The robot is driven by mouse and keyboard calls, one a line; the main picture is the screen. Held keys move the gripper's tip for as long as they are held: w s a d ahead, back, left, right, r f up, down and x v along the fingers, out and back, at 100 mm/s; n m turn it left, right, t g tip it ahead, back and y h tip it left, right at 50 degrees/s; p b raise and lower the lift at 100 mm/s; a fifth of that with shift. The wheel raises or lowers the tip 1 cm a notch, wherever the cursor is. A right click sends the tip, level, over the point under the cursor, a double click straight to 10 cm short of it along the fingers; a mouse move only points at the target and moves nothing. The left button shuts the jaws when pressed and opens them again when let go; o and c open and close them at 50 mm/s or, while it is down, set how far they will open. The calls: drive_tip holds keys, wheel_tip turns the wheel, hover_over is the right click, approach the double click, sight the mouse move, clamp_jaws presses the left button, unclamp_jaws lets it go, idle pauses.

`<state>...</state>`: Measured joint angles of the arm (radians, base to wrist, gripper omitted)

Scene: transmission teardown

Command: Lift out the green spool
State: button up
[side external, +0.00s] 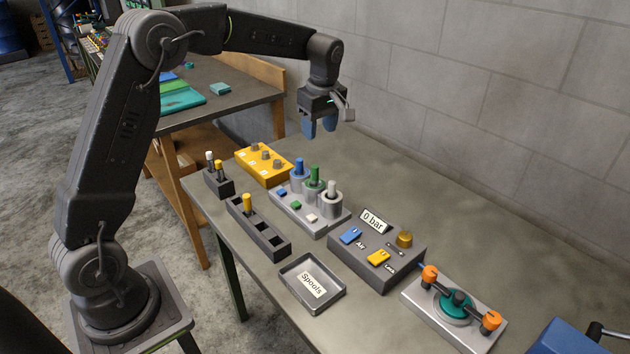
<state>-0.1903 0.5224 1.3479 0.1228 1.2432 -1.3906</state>
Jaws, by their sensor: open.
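The green spool (314,173) stands upright in the middle of three grey cylinders on a light grey block. Its green top shows above the cylinder rim, and its lower part is hidden inside. A blue spool (298,168) stands to its left and a pale beige one (331,188) to its right. My gripper (320,128) is open and empty, pointing down with blue fingertips. In the picture it is above the block, apart from the spools. A grey tray (338,297) labelled "Spools" lies near the front table edge and holds only its label.
A yellow block (263,164) and a dark rack (258,234) holding one yellow-topped piece stand left of the spool block. A control box (377,254) reading "0 bar" and a plate with orange clamps (457,313) stand right. The table behind is clear up to the wall.

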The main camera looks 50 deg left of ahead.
sight(315, 166)
drive_tip(key=f, duration=0.4)
drive_tip(key=a+f, duration=0.1)
drive_tip(key=f, duration=0.4)
drive_tip(key=a+f, duration=0.1)
drive_tip(key=f, duration=0.4)
drive_tip(key=shift+w+f, duration=0.1)
drive_tip(key=shift+c, duration=0.4)
